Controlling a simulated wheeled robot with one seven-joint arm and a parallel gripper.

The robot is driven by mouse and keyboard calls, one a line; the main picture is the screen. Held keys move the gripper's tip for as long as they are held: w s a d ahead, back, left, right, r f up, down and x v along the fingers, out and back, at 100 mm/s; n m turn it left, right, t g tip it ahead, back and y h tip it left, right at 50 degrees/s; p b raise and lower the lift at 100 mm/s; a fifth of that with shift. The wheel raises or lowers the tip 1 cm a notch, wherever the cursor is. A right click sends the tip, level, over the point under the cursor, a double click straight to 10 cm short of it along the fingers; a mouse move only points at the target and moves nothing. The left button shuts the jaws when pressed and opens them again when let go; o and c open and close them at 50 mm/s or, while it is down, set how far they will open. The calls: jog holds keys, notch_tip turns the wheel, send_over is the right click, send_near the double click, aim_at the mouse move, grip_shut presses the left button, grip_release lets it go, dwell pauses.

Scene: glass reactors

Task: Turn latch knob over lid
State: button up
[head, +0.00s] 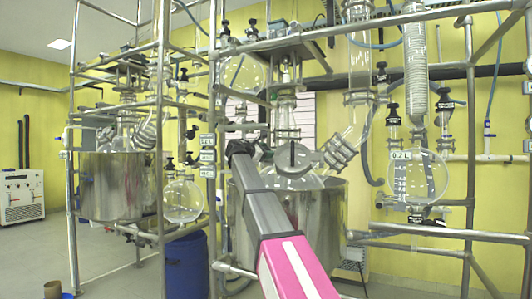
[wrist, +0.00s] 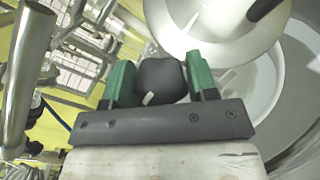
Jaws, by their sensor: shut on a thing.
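In the wrist view, my gripper (wrist: 159,75) has its two green fingers closed on either side of a black rounded knob (wrist: 161,82). A small pale pointer mark shows on the knob's near side. The pale round lid (wrist: 185,32) lies just beyond the knob, with a black handle crossing it at the upper right. In the head view, the lid shows as a grey disc (head: 293,158) on the front of the middle glass reactor. My arm reaches up to its left; the knob and fingertips cannot be made out there.
A steel vessel (head: 318,208) sits under the reactor glass. Metal frame posts (head: 161,130) stand close on the left, and a post (wrist: 24,72) is near my gripper in the wrist view. A round flask (head: 421,177) hangs at the right. A blue barrel (head: 187,266) stands on the floor.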

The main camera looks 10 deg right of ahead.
jog(key=m+g+y, duration=0.1)
jog(key=m+g, duration=0.5)
jog(key=shift+w+m, duration=0.15)
jog(key=shift+m, duration=0.25)
jog(key=m+g+y, duration=0.2)
jog(key=m, duration=0.1)
jog(key=shift+m+g+y, duration=0.3)
jog(key=shift+m, duration=0.1)
jog(key=shift+f+m+g+y, duration=0.1)
jog(key=shift+m+g+y, duration=0.4)
jog(key=shift+m+y, duration=0.4)
jog(key=o, duration=0.9)
